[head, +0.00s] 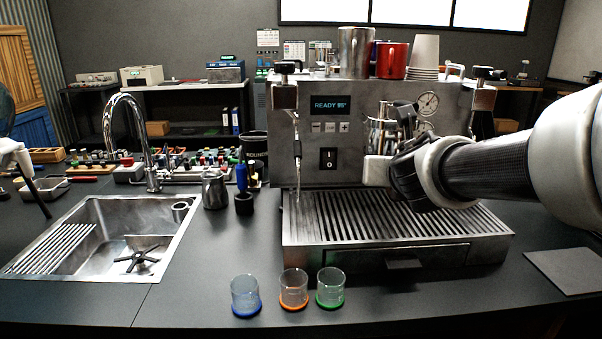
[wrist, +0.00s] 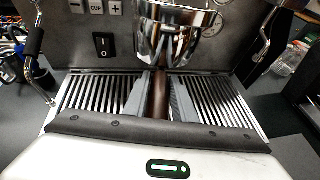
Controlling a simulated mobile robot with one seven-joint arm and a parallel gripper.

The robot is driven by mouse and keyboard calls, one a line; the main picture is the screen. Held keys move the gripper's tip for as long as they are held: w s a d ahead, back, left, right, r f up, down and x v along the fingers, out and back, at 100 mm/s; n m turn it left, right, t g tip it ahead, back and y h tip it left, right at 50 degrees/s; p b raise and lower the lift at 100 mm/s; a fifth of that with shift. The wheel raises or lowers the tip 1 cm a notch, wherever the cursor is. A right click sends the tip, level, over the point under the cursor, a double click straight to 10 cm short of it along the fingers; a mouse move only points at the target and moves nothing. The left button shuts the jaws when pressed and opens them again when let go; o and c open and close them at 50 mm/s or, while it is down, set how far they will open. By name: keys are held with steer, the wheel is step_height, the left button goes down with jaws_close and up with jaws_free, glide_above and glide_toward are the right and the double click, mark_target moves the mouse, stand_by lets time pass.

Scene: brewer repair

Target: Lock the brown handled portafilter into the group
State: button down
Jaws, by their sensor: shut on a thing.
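The espresso machine (head: 300,150) stands on the counter; its display reads "READY 95°". My gripper (wrist: 160,97) is shut on the brown handle (wrist: 160,88) of the portafilter, with one grey finger on each side. The portafilter's chrome head (wrist: 178,38) is beyond the fingers, in front of the machine's face. In the head view my gripper (head: 377,170) is above the drip tray (head: 400,222), below the chrome parts at the group (head: 381,130). There the handle is hidden by my gripper. The top of the portafilter is cut off in the wrist view, so I cannot tell whether it is seated.
A steam wand (head: 297,150) hangs at the machine's left. Three glass cups, blue (head: 245,294), orange (head: 293,288) and green (head: 330,287), stand in front. A metal pitcher (head: 215,190) and a sink (head: 110,235) are at left. A dark mat (head: 568,270) lies at right.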

steer(key=shift+d+r+n+y+b, duration=0.1)
steer(key=shift+d+n+y+b, duration=0.35)
steer(key=shift+b, duration=0.4)
steer(key=shift+d+n+y+b, duration=0.15)
steer(key=shift+n+y+b, duration=0.15)
steer(key=shift+b, duration=0.65)
steer(key=shift+d+n+y, duration=0.25)
steer(key=shift+n+y, duration=0.1)
steer(key=shift+y, duration=0.2)
steer(key=c, duration=1.4)
jaws_free()
steer(key=shift+s, duration=0.1)
